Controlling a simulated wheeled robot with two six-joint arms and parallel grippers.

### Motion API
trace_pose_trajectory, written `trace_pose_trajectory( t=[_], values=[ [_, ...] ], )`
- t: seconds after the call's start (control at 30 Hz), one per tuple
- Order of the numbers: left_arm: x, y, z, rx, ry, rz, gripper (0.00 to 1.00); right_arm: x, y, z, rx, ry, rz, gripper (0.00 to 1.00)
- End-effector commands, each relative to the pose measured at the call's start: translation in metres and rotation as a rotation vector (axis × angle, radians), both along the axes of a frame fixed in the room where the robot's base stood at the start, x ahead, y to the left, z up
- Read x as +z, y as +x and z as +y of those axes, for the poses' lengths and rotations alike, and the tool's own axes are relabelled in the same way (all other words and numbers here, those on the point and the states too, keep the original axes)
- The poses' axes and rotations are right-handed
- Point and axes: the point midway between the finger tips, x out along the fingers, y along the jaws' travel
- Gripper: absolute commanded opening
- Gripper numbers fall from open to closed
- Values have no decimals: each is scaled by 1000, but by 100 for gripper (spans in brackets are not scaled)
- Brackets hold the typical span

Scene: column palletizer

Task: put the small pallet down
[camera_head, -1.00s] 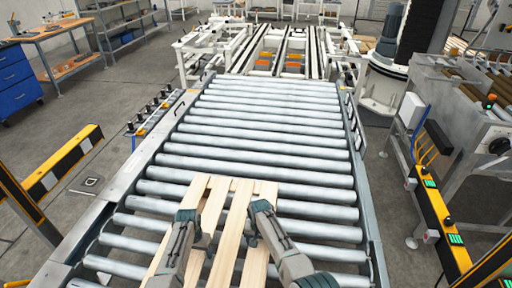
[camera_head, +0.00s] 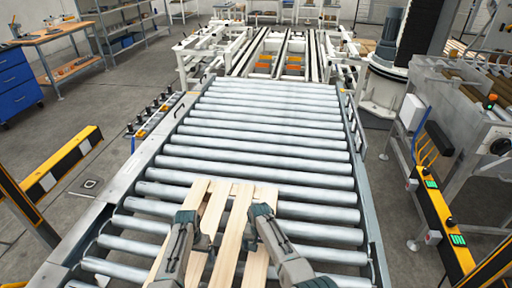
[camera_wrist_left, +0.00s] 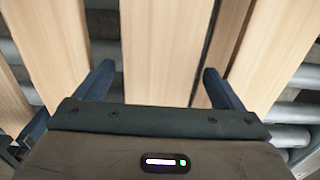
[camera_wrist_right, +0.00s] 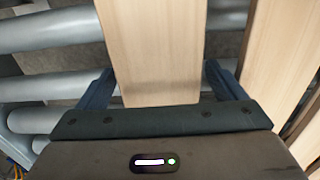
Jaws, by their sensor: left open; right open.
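The small pallet (camera_head: 232,228), made of pale wooden slats, lies on the near end of the roller conveyor (camera_head: 262,128). My left gripper (camera_head: 200,222) is at the pallet's left part, open, with its fingers on either side of one slat (camera_wrist_left: 165,45) in the left wrist view. My right gripper (camera_head: 254,214) is at its right part, open, with its fingers on either side of another slat (camera_wrist_right: 152,50) in the right wrist view. My arms hide part of the pallet's near side. Whether the fingers touch the slats I cannot tell.
Bare rollers stretch away beyond the pallet. Metal side rails (camera_head: 366,190) border the conveyor. A yellow-black barrier (camera_head: 68,158) stands at left and a yellow post with green buttons (camera_head: 440,220) at right. A white frame machine (camera_head: 270,50) stands at the far end.

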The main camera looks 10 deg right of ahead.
Motion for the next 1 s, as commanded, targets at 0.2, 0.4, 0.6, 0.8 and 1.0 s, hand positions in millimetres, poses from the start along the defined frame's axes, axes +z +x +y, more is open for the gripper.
trace_pose_trajectory(
  t=[0.2, 0.4, 0.6, 0.8, 1.0],
  values=[
    [37, 0, 0, 2, -2, -5, 90, 0, 0, 0, 0, 0, 0, 90],
    [78, 0, 1, 1, -2, -5, 90, 0, 0, 0, 0, 0, 0, 90],
    [103, -1, 1, 1, 0, -3, 90, 0, 0, 0, 0, 0, 0, 90],
    [109, -1, 2, 1, 0, -2, 90, 7, 1, 0, 0, 1, -1, 90],
    [109, -1, 2, 1, 0, -2, 90, 35, 1, 1, 0, 1, -3, 90]
  ],
)
